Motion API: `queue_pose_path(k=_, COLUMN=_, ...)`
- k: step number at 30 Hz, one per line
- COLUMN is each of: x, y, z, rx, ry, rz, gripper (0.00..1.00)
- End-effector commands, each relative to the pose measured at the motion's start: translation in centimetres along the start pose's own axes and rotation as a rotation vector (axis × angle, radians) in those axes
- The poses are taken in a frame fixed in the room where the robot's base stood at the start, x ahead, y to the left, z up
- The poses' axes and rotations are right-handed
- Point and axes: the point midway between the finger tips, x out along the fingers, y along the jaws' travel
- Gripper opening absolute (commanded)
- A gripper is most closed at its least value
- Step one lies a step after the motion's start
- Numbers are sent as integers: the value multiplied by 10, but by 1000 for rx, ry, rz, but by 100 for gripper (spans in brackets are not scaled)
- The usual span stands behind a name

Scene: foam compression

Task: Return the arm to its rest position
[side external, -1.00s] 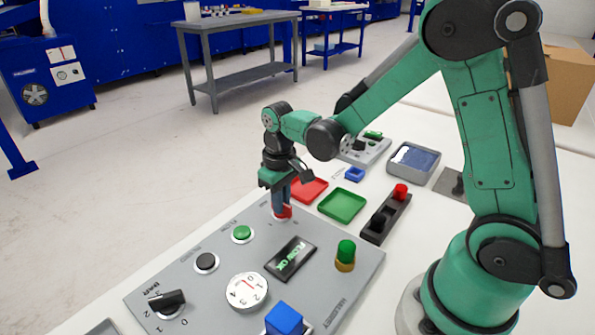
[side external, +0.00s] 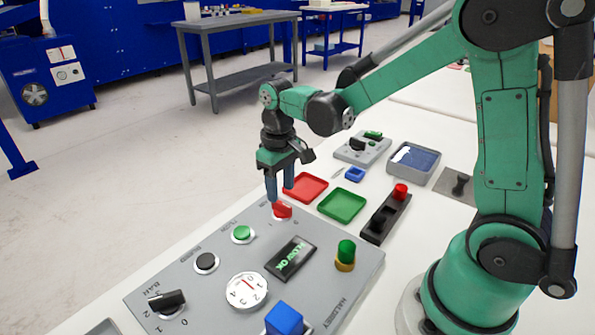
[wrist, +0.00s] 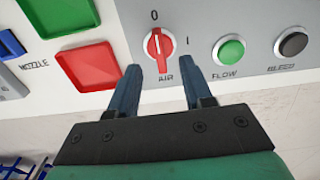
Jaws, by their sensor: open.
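My gripper (side external: 280,189) is open and empty, just above the red air knob (side external: 282,210) at the far corner of the grey control panel (side external: 215,295). In the wrist view, the red knob (wrist: 157,50) with a white line lies between and beyond my open fingers (wrist: 160,84), apart from them. Its line runs roughly toward the 0 mark, with AIR printed beneath. My green arm reaches across from the right.
A red tray (side external: 306,186), a green tray (side external: 342,205) and a grey bin (side external: 413,163) stand behind.

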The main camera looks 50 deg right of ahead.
Motion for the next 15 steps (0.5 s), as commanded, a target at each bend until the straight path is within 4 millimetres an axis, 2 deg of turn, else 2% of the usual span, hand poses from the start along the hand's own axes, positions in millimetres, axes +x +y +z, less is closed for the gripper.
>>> queue_pose_path(k=6, x=-18, y=0, z=0, rx=0, ry=0, rz=0, gripper=45)
queue_pose_path(k=15, x=-20, y=0, z=0, rx=0, ry=0, rz=0, gripper=45)
